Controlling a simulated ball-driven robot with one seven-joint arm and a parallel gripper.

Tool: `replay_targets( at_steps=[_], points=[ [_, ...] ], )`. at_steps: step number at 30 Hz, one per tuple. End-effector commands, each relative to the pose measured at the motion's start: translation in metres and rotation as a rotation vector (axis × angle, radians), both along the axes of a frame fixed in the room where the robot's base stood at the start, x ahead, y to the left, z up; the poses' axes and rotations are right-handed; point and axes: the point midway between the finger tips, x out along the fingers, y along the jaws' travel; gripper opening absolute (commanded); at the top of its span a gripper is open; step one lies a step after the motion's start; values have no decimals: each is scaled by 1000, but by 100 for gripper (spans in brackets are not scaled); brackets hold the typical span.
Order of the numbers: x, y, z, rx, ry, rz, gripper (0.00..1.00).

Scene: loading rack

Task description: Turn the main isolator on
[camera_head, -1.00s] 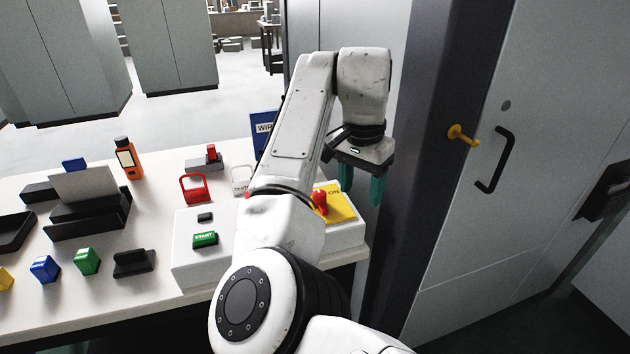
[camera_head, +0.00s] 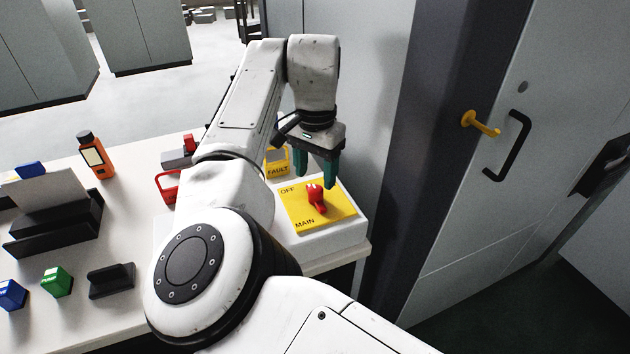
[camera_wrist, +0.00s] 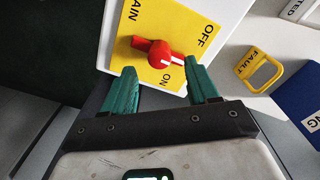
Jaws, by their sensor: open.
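The main isolator is a red rotary handle (camera_head: 316,200) on a yellow plate (camera_head: 296,212) marked OFF and MAIN, on top of a white box. In the wrist view the red handle (camera_wrist: 160,54) sits on the yellow plate (camera_wrist: 190,25), with OFF, ON and part of MAIN readable. I cannot tell for sure which label the handle points to. My gripper (camera_head: 317,178) is open and empty, pointing down just behind and above the handle. In the wrist view its teal fingers (camera_wrist: 160,68) are spread either side of the handle, seemingly apart from it.
A yellow FAULT tag (camera_head: 278,163) lies behind the box and a red padlock-shaped tag (camera_head: 168,187) is left of my arm. A dark post (camera_head: 440,130) and a door with a yellow hook (camera_head: 480,123) and black handle stand right.

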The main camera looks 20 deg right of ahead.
Motion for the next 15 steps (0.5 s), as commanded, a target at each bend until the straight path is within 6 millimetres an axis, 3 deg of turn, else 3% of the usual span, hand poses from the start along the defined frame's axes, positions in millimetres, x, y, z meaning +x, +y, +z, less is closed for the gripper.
replay_targets(
  at_steps=[6, 15],
  points=[
    [0, 0, -28, 1, 1, 1, 59],
    [0, 0, -37, 0, 0, 0, 59]
  ],
)
